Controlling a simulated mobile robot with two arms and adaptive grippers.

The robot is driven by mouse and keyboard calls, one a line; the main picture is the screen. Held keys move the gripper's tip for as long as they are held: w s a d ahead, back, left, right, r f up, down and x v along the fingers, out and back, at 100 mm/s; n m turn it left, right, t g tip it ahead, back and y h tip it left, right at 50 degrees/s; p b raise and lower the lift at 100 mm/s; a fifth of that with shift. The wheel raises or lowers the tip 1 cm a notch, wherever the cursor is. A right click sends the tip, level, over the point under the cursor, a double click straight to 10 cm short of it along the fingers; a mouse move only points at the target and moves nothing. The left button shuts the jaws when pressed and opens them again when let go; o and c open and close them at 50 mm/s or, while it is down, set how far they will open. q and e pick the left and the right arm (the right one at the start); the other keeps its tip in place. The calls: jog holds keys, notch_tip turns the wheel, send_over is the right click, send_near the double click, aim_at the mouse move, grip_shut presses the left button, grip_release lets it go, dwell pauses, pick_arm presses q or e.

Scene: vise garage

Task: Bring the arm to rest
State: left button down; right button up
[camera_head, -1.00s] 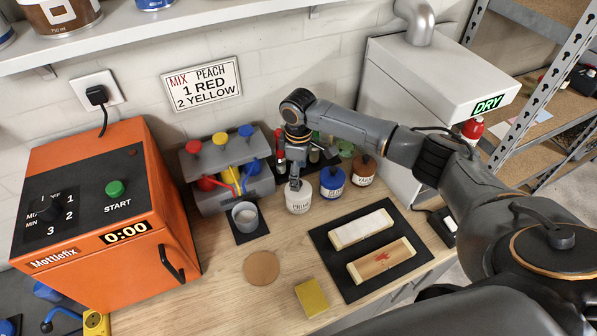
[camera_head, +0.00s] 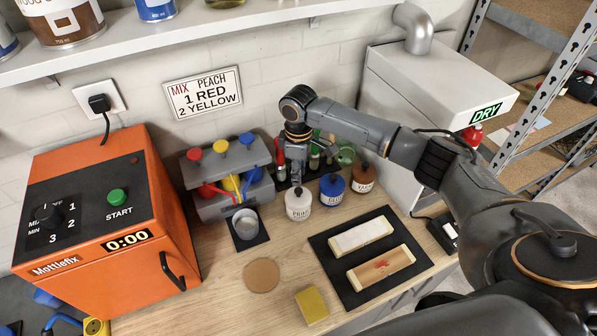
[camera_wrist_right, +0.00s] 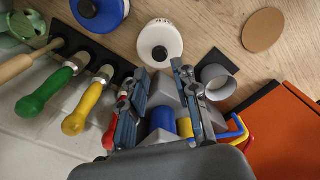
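My right arm reaches in from the right side of the head view. Its gripper (camera_head: 295,178) points down over the bench, just behind the white primer jar (camera_head: 298,205). In the right wrist view the two fingers of this gripper (camera_wrist_right: 161,68) stand apart with nothing between them. The white jar (camera_wrist_right: 160,43) is beyond the fingertips there, and the grey paint dispenser (camera_wrist_right: 163,95) shows below and between the fingers. Any contact with the dispenser cannot be told. My left gripper is not in view.
A grey cup (camera_head: 245,222) stands on a black pad by the dispenser (camera_head: 226,178). Blue (camera_head: 332,188) and brown (camera_head: 363,178) jars stand right of the primer. The orange mixer (camera_head: 105,215) is at left. A black mat (camera_head: 340,276) holds two boards. The front bench is mostly clear.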

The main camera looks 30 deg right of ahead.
aim_at(298, 190)
grip_shut()
dwell(0.6)
jog(key=shift+f, duration=0.25)
jog(key=shift+f+b, duration=0.95)
jog(key=shift+f, duration=1.2)
jog(key=shift+r, duration=0.1)
jog(key=shift+r+p, duration=1.1)
jog(key=shift+r, duration=2.35)
